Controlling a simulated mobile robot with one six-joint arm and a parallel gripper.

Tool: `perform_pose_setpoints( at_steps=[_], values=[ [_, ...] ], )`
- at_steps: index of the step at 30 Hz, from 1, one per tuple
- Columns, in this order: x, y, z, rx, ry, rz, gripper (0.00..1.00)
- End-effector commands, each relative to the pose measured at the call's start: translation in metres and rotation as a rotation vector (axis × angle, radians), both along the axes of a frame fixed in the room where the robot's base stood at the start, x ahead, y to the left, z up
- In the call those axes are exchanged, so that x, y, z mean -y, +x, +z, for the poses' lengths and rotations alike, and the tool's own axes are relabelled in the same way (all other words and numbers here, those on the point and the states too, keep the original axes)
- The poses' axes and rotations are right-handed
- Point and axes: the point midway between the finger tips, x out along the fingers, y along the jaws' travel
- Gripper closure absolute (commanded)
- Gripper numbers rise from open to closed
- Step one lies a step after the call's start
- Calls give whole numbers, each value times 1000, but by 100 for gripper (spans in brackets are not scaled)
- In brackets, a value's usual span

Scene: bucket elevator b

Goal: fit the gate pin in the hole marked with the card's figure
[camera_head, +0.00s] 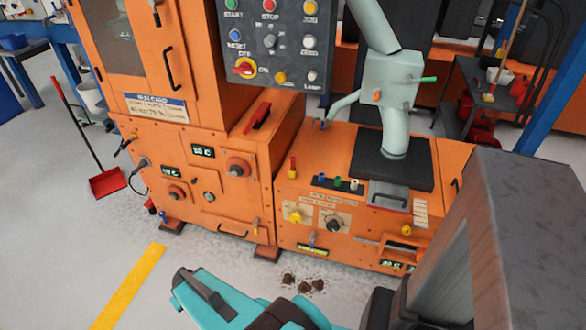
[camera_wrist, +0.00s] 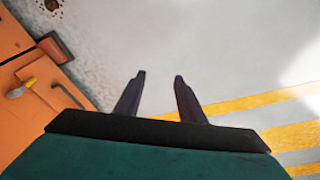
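My gripper (camera_wrist: 160,77) is empty in the wrist view; its two dark fingers stand apart with bare floor between them. In the head view my teal gripper (camera_head: 190,285) is low in front of the orange machine (camera_head: 235,215), pointing left. The machine's lower right box carries a yellow knob (camera_head: 296,216), a black knob (camera_head: 334,224) and pale printed labels (camera_head: 337,196). Their figures are too small to read. I cannot pick out the gate pin, the card or the marked holes with certainty.
A grey control panel (camera_head: 272,50) hangs above the machine, beside a pale green pipe unit (camera_head: 390,85). Dark heaps (camera_head: 303,284) lie on the floor before the machine. A red dustpan (camera_head: 107,182) stands at left. Floor by the yellow stripe (camera_head: 130,287) is clear.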

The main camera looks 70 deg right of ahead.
Motion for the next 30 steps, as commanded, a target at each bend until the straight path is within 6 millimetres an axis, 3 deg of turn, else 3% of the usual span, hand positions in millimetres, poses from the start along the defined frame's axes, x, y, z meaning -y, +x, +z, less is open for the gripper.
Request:
perform_pose_setpoints(
  at_steps=[1, 7, 15, 23, 30],
  values=[
    [19, 6, 0, 40, -19, -33, 64],
    [93, 23, 15, 201, -109, -145, 64],
    [199, 22, 49, 404, -259, -293, 64],
    [298, -6, 92, 579, -433, -426, 64],
    [379, -55, 140, 723, -619, -534, 64]
  ],
)
